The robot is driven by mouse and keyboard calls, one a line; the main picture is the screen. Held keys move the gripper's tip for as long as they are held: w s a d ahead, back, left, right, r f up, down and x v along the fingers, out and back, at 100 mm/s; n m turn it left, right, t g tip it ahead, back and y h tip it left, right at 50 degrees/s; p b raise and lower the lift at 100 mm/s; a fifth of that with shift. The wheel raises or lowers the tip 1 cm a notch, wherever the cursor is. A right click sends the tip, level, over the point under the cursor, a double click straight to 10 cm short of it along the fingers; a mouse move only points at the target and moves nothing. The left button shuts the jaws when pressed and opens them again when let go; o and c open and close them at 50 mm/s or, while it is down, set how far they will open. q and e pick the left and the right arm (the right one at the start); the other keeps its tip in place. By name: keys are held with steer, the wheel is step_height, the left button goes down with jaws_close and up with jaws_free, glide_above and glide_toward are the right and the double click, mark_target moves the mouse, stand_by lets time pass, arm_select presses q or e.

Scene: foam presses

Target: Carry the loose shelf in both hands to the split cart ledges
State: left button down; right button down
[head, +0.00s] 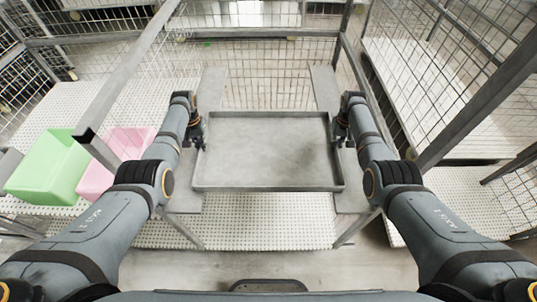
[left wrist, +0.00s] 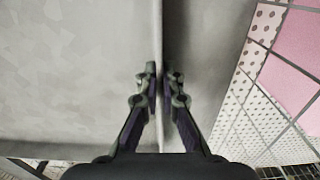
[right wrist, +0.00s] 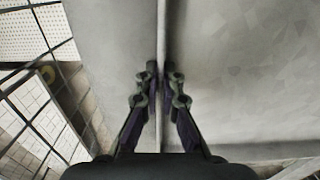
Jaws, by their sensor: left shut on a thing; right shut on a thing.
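The loose shelf (head: 268,152) is a grey, shallow metal tray with a raised rim. It looks about level in the head view, between the two grey cart ledges, left (head: 211,92) and right (head: 325,90). Its sides overlap the ledges in the picture; I cannot tell whether it touches them. My left gripper (head: 201,145) is shut on its left rim, and my right gripper (head: 341,143) on its right rim. In the left wrist view, the rim (left wrist: 158,30) runs between the fingers (left wrist: 160,80). The right wrist view shows the same grip (right wrist: 161,80) on the other rim (right wrist: 161,30).
Wire-mesh cart walls and grey posts (head: 130,75) stand around the ledges. A perforated white deck (head: 260,234) lies below the shelf. A green bin (head: 48,168) and a pink bin (head: 112,160) stand at the left. A white side shelf (head: 425,105) is at the right.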

arm_select(q)
steer(key=c, duration=1.8)
jaws_free()
steer(key=shift+p, duration=0.3)
arm_select(e)
steer(key=c, duration=1.8)
jaws_free()
arm_select(q)
steer(key=shift+o, duration=1.4)
steer(key=shift+s+r, duration=0.1)
arm_select(e)
steer(key=shift+o, duration=1.4)
steer(key=shift+s+r, duration=0.1)
arm_select(q)
steer(key=shift+r, duration=0.4)
step_height(320, 180, up, 11)
arm_select(e)
step_height(320, 180, up, 12)
